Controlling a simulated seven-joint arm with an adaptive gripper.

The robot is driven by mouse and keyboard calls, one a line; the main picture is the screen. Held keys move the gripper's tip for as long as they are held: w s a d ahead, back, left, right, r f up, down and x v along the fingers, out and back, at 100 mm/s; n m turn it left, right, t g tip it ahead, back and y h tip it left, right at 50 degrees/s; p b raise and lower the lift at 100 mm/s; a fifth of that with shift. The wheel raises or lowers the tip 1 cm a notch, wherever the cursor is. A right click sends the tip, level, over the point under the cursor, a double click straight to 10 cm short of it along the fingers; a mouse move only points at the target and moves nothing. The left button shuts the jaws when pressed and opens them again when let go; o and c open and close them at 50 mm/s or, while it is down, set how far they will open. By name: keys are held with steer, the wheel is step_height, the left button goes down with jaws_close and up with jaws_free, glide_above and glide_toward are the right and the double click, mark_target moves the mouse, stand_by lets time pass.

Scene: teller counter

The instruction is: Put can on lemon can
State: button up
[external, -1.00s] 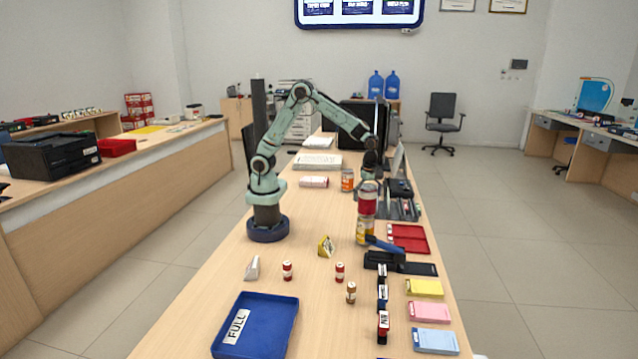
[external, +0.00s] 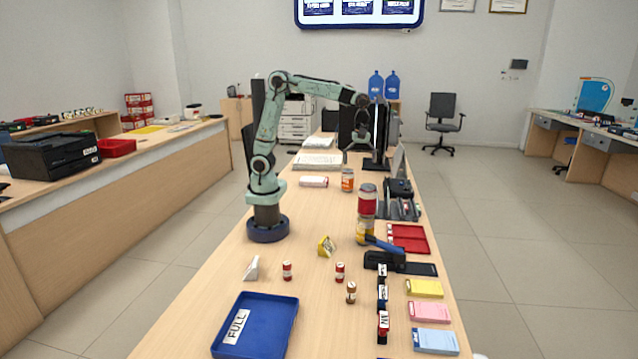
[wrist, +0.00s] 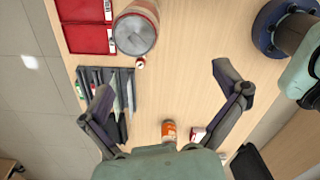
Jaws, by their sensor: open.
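A red can (external: 367,201) with a silver top stands upright on a yellow lemon can (external: 363,232) to the right of my arm's base. The wrist view shows the silver-topped red can (wrist: 136,30) from above, near the top edge; the lemon can is hidden beneath it there. My gripper (external: 358,146) is open and empty, raised well above the counter and beyond the stack. In the wrist view, its spread fingers (wrist: 165,82) have bare counter between them, and the stack lies apart from them.
An orange-labelled jar (external: 347,181) stands behind the stack, with a pink-and-white packet (external: 313,181) left of it. A dark tray (wrist: 112,100) and red trays (wrist: 86,38) line the right counter edge. A blue-handled item (external: 383,243) lies close to the lemon can.

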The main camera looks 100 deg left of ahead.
steer(key=s+a+f+m, duration=0.1)
steer(key=s+f+m, duration=0.1)
steer(key=s+m, duration=0.8)
steer(key=s+a+f+m, duration=0.1)
steer(key=s+f+m, duration=0.1)
steer(key=s+m, duration=0.8)
steer(key=shift+s+a+f+m+y, duration=0.2)
steer(key=shift+s+f+m+y, duration=0.1)
steer(key=shift+s, duration=0.6)
